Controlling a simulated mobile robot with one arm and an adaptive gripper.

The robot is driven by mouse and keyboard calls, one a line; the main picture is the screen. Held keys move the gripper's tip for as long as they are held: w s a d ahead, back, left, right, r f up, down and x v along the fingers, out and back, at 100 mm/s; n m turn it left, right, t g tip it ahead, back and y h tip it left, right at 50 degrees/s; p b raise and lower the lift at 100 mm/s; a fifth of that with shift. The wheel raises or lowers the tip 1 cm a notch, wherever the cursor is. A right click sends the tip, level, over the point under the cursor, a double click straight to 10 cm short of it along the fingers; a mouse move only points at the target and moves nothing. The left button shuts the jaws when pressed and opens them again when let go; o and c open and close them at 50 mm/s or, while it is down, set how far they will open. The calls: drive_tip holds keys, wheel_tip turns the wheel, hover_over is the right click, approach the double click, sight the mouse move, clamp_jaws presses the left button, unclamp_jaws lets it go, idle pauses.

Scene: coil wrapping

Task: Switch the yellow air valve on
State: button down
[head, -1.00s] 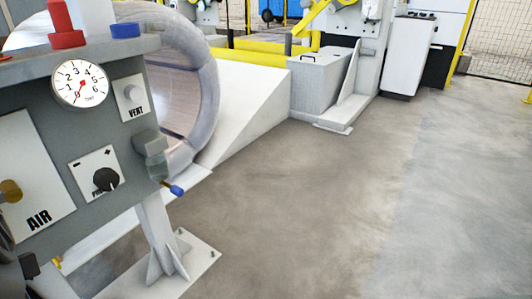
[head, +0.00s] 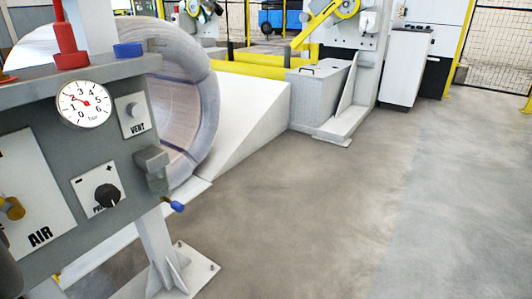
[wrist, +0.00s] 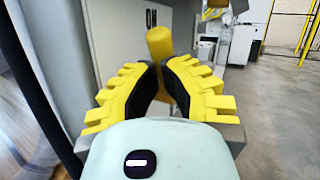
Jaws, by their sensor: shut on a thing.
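The yellow air valve handle (wrist: 160,42) stands upright between the fingers of my gripper (wrist: 168,72) in the wrist view, with an ON mark (wrist: 151,18) on the plate beside it. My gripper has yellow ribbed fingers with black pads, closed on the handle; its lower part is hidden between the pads. In the head view, part of the yellow valve (head: 12,208) shows at the left edge, on the white AIR plate (head: 36,190). The pressure gauge (head: 85,104) above has its red needle pointing up-left, near the 2.
The grey panel also carries a VENT knob (head: 133,110), a black pressure knob (head: 107,196) and a fitting with a blue tip (head: 177,206). A large wrapped coil (head: 190,100) stands behind it. The concrete floor (head: 330,210) to the right is clear.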

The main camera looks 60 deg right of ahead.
drive_tip(key=shift+d+r+b, duration=0.55)
drive_tip(key=shift+d+r, duration=0.1)
drive_tip(key=shift+d, duration=0.15)
idle(0.4)
